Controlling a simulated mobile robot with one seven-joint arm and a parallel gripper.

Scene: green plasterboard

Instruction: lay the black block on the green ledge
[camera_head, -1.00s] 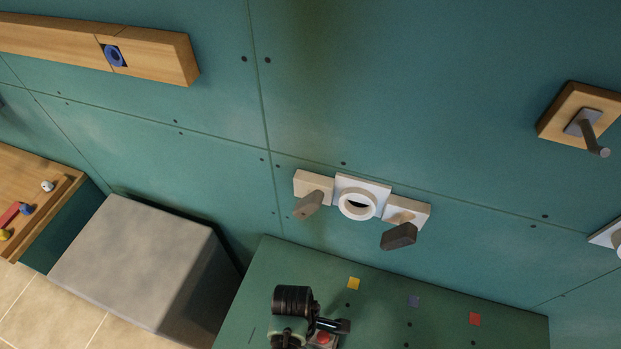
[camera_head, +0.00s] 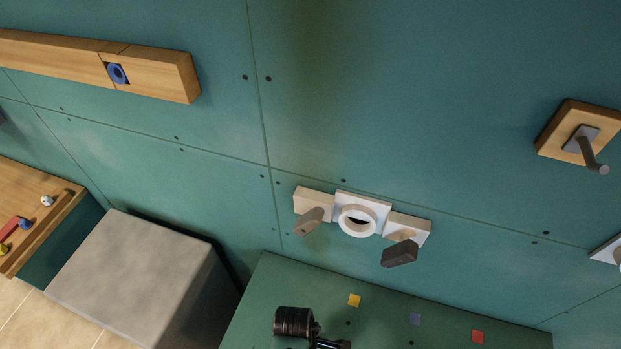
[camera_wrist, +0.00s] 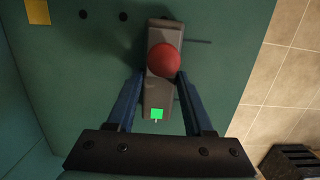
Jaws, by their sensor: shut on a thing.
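The black block (camera_wrist: 157,95) shows in the wrist view as a long, dark grey bar with a red ball (camera_wrist: 163,60) on it and a small bright green square near its lower end. My gripper (camera_wrist: 164,80) has its two blue fingers on either side of the block and is shut on it. Behind the block is the green ledge (camera_wrist: 85,55); I cannot tell whether the block touches it. In the head view the ledge (camera_head: 270,310) runs along the bottom, below the wall. There the block and fingers are out of frame; only a black part of my arm shows.
The ledge carries yellow (camera_head: 354,300), blue-grey (camera_head: 415,319) and red (camera_head: 477,337) squares. Above it, the wall holds a white ring plate (camera_head: 358,219) between two levers (camera_head: 308,222), (camera_head: 400,254). A grey box (camera_head: 130,260) stands left. Tiled floor (camera_wrist: 290,70) lies beyond the ledge edge.

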